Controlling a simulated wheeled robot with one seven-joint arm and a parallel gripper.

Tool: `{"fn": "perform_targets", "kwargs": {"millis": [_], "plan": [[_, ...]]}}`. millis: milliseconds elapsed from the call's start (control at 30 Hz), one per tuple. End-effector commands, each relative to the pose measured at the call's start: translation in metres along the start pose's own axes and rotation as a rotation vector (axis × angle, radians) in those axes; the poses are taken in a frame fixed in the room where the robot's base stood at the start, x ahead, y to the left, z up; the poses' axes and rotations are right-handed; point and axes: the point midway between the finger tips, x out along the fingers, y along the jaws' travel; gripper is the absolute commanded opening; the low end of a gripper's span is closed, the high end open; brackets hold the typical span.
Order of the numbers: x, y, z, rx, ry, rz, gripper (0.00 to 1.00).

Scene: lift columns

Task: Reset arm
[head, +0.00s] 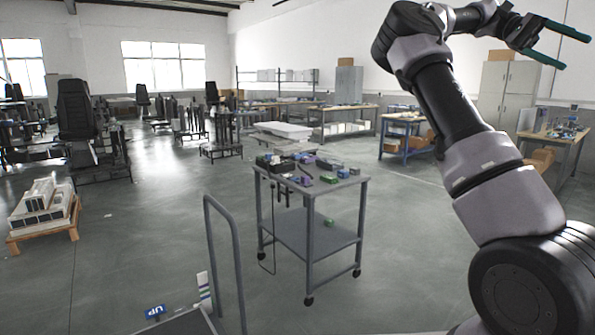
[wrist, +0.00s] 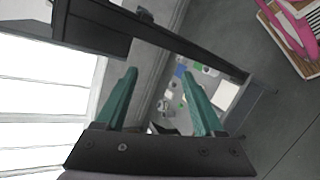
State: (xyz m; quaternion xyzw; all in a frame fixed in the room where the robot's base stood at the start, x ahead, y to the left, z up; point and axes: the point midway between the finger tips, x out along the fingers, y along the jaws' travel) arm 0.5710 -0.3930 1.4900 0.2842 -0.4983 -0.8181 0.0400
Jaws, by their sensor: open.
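My gripper (head: 556,45) is raised high at the upper right of the head view, at the end of my bent arm. Its two green fingers point right and stand apart, with nothing between them. In the wrist view my gripper (wrist: 163,95) also shows its green fingers spread and empty. The fingers touch nothing in either view.
A grey wheeled cart (head: 315,187) with small parts on top stands in the middle. A grey push handle (head: 236,255) rises in front of it. Workbenches (head: 553,137) and a grey cabinet (head: 507,92) stand at the right. Open floor lies left of the cart.

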Motion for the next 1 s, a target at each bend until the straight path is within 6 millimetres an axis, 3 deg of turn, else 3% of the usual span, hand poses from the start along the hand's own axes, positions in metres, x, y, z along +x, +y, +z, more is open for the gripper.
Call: {"fn": "perform_targets", "kwargs": {"millis": [33, 100, 200, 300, 467, 667, 800, 1000], "plan": [[0.028, -0.002, -0.011, -0.053, 0.019, -0.079, 0.70], [0.058, -0.015, -0.026, -0.120, 0.060, -0.177, 0.70], [0.090, -0.043, -0.041, -0.203, 0.133, -0.316, 0.70], [0.107, -0.077, -0.047, -0.271, 0.219, -0.451, 0.70], [0.106, -0.133, -0.034, -0.348, 0.372, -0.664, 0.70], [0.076, -0.189, 0.019, -0.393, 0.572, -0.913, 0.70], [0.051, -0.217, 0.076, -0.396, 0.709, -1.070, 0.70], [0.031, -0.247, 0.171, -0.362, 0.889, -1.261, 0.70]]}}
